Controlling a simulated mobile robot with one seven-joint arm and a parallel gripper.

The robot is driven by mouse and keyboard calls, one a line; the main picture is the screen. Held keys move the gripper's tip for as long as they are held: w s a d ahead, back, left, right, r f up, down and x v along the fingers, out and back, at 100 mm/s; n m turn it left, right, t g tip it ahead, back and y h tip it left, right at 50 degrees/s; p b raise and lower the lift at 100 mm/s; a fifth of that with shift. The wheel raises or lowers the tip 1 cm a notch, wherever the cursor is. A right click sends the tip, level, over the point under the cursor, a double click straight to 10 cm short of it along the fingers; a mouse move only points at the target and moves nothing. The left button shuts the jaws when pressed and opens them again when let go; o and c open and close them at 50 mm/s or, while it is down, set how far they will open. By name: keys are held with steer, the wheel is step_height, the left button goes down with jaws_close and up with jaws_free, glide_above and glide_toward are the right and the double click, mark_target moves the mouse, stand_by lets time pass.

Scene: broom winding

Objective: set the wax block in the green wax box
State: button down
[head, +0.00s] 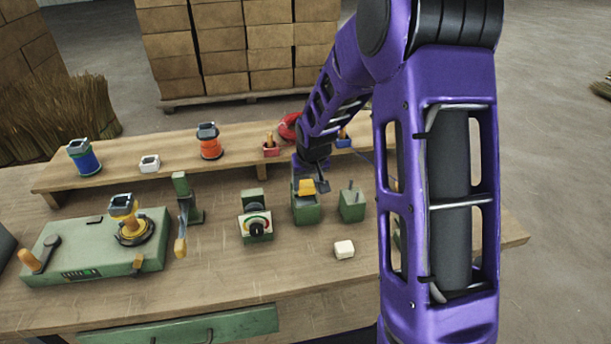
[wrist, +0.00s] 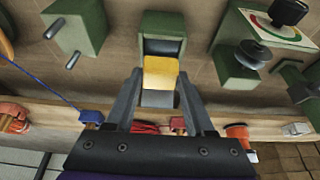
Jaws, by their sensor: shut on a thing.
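The yellow wax block (head: 305,187) shows at the top of the green wax box (head: 307,213) in the head view. My gripper (head: 318,182) is shut on the block and comes in from above and behind. In the wrist view the block (wrist: 160,74) sits between my two fingertips (wrist: 159,82), and the green box (wrist: 165,22) with its dark inside lies just beyond it. The block overlaps the box opening; I cannot tell whether it touches the box floor.
A green block with pins (head: 352,205) stands close right of the box, and a dial unit (head: 256,225) stands left. A white cube (head: 344,249) lies in front. A raised shelf (head: 115,172) with spools and small red and blue holders runs behind. Bare table lies in front.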

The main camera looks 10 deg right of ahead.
steer(key=shift+f, duration=1.3)
steer(key=shift+f+b, duration=0.65)
steer(key=shift+b, duration=0.4)
stand_by(0.4)
steer(key=c, duration=0.5)
jaws_free()
steer(key=shift+c, duration=0.2)
steer(key=shift+p+v, duration=1.25)
steer(key=shift+v, duration=1.55)
glide_toward(307, 191)
steer(key=shift+f, duration=0.25)
steer(key=shift+w, duration=0.1)
